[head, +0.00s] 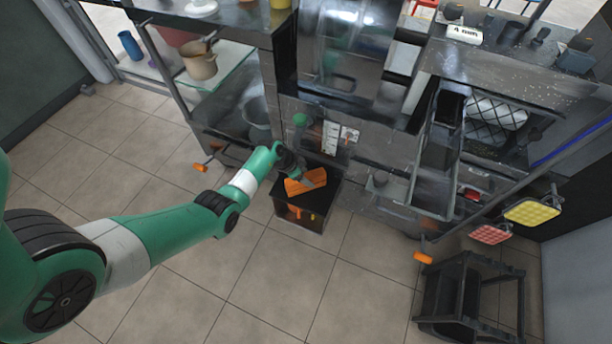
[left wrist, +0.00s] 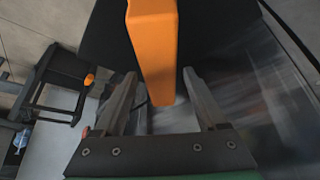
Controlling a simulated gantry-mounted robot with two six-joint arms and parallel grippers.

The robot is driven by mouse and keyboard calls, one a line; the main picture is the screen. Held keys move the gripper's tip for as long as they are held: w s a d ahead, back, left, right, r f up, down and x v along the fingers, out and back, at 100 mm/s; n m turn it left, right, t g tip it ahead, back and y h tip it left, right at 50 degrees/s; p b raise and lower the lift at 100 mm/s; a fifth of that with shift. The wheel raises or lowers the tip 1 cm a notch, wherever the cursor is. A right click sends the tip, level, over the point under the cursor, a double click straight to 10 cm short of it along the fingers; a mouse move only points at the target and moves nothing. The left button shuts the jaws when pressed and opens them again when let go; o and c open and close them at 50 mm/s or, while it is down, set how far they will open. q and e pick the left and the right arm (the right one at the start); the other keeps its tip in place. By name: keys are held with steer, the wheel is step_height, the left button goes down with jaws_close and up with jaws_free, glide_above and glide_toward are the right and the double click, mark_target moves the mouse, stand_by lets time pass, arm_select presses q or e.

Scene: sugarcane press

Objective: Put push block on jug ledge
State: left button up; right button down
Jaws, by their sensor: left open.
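The orange push block (head: 306,182) lies on the dark top of a small black ledge (head: 318,219) at the foot of the press, which I take to be the jug ledge. My left gripper (head: 298,172) is right at the block, and its fingers partly hide in the head view. In the left wrist view, the orange block (left wrist: 155,40) lies over a dark surface, and its near end reaches between the two open fingers of my left gripper (left wrist: 160,78). Whether a finger touches it I cannot tell. My right gripper is not in view.
A beige jug (head: 200,64) stands on the glass shelf at upper left. The metal press front (head: 350,110) rises behind the ledge. A black stool (head: 472,265) stands at lower right, below yellow (head: 532,212) and pink pads. The tiled floor in front is clear.

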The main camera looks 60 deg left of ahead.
arm_select(q)
steer(key=s+r+p, duration=0.1)
steer(key=p, duration=0.1)
steer(key=s+r+p, duration=0.1)
steer(key=s+p, duration=0.1)
steer(key=shift+s+a, duration=0.1)
steer(key=shift+s, duration=0.2)
steer(key=s+p, duration=0.1)
steer(key=s, duration=0.1)
steer(key=s+p, duration=0.1)
steer(key=s, duration=0.2)
steer(key=s+p, duration=0.2)
steer(key=shift+s+a+f, duration=0.25)
steer(key=shift+s, duration=0.15)
steer(key=shift+s+f, duration=0.2)
steer(key=shift+s, duration=0.4)
